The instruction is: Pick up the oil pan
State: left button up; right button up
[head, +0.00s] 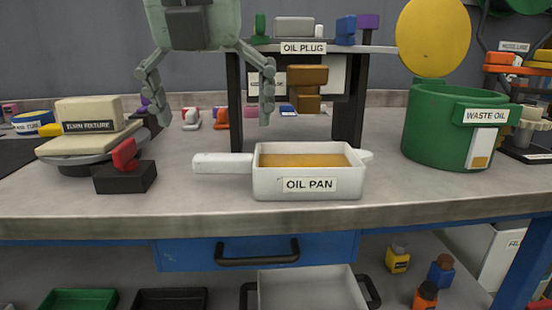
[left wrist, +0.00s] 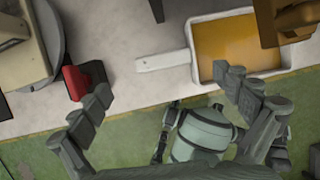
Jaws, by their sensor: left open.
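The oil pan (head: 308,184) is a white rectangular pan with amber oil inside, labelled OIL PAN, resting on the grey workbench. Its white handle (head: 222,163) points left and a small spout is on its right. My left gripper (head: 207,103) is open and empty above the bench, over the handle side of the pan. In the left wrist view the pan (left wrist: 194,65) and its handle (left wrist: 162,61) lie beyond the spread fingers (left wrist: 165,84), apart from them. I cannot identify my right gripper in either view.
A stand labelled OIL PLUG (head: 348,100) is behind the pan, with a brown block (head: 307,76) hanging over the pan's back. A green WASTE OIL bin (head: 431,135) with a yellow lid is right. A turn fixture (head: 88,115) and a black block with red lever (head: 125,176) are left.

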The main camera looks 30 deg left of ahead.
aim_at(225, 155)
pick_arm(q)
jog(key=x, duration=0.7)
jog(key=shift+w+d+f, duration=0.1)
jog(key=shift+w+d, duration=0.1)
jog(key=c, duration=1.5)
